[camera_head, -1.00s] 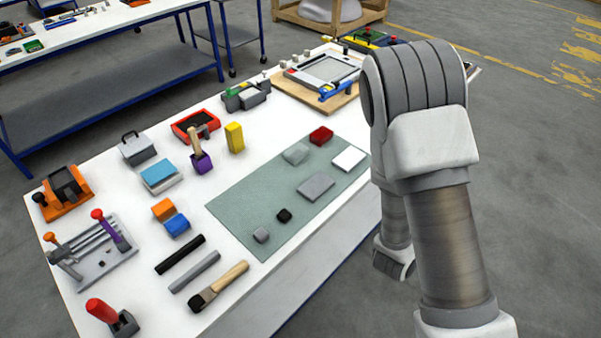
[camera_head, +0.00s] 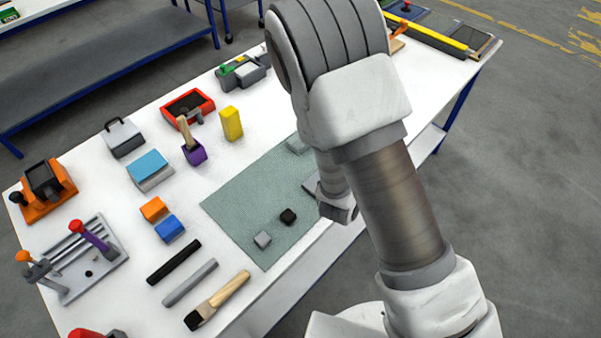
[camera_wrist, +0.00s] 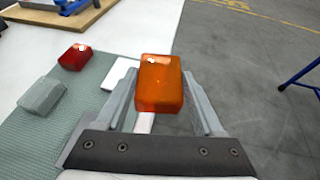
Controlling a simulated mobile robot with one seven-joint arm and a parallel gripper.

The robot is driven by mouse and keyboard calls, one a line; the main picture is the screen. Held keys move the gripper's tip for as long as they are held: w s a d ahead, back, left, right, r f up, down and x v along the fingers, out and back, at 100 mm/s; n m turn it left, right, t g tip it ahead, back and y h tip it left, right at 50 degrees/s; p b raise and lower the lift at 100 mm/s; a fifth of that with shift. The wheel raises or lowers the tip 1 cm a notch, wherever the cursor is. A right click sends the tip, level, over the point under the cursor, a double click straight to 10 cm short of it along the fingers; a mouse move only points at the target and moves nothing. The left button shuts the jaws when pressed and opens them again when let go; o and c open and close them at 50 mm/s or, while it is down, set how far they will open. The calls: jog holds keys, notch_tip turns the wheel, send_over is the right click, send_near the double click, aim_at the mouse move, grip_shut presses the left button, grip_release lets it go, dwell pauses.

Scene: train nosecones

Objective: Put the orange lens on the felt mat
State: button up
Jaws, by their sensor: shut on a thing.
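The orange lens (camera_wrist: 160,84) is a translucent amber block in the wrist view. My gripper (camera_wrist: 162,92) is shut on it, with one finger on each side. The lens is held up in the air, near the table's edge, with the grey floor behind it on the right. The felt mat (camera_head: 232,208) is a grey-green sheet on the white table in the head view. It also shows at the lower left of the wrist view (camera_wrist: 60,140), to the left of my gripper. In the head view my arm hides the lens, the gripper and the mat's far right part.
A red lens (camera_wrist: 75,57), a clear grey lens (camera_wrist: 41,95) and a white block (camera_wrist: 121,73) lie on the mat. A grey block (camera_head: 262,239) and a dark block (camera_head: 288,216) rest near its front end. Bare mat lies left of these blocks.

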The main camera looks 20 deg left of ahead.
jog(key=s+a+n+y+b, duration=0.1)
jog(key=s+a+n+y, duration=0.2)
jog(key=a, duration=0.7)
jog(key=s+a+n+y+b, duration=0.15)
jog(key=s+a, duration=0.35)
jog(key=a, duration=0.5)
jog(key=s+a+n+y+b, duration=0.15)
jog(key=s+a+y, duration=0.3)
jog(key=a, duration=0.55)
jog(key=p, duration=0.1)
send_over(270, 174)
jog(key=shift+n+h, duration=0.4)
notch_tip(270, 174, down, 7)
jog(key=shift+f, duration=1.95)
jog(key=shift+f, duration=0.15)
jog(key=o, duration=1.5)
